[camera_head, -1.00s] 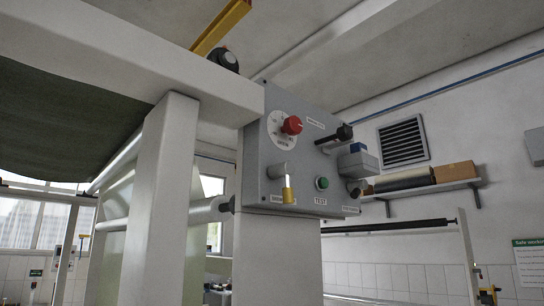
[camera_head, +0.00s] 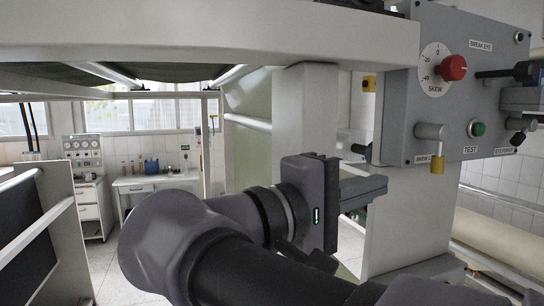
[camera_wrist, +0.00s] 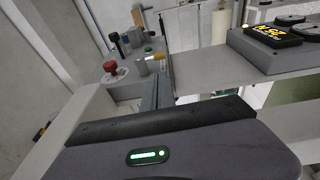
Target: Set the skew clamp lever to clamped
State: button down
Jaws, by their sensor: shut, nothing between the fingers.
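The skew clamp lever (camera_head: 432,131) is a short grey lever on the lower left of a grey control panel (camera_head: 400,100). In the wrist view the lever (camera_wrist: 142,67) shows just beyond the fingers. My gripper (camera_head: 382,186) is shut and empty, left of and below the lever, apart from it in the head view. In the wrist view the fingers (camera_wrist: 157,92) point toward the panel.
A red skew knob (camera_head: 453,67) sits above the lever, with a green test button (camera_head: 477,129) to its right. A black-ended handle (camera_head: 525,72) sticks out farther right. A white beam (camera_head: 230,42) runs above my arm, and a pale post (camera_head: 410,230) stands below the panel.

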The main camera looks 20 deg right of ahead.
aim_at(435, 168)
jog(key=p+x, duration=0.1)
jog(key=x, duration=1.3)
jog(key=shift+p, duration=0.4)
jog(key=shift+d, duration=0.1)
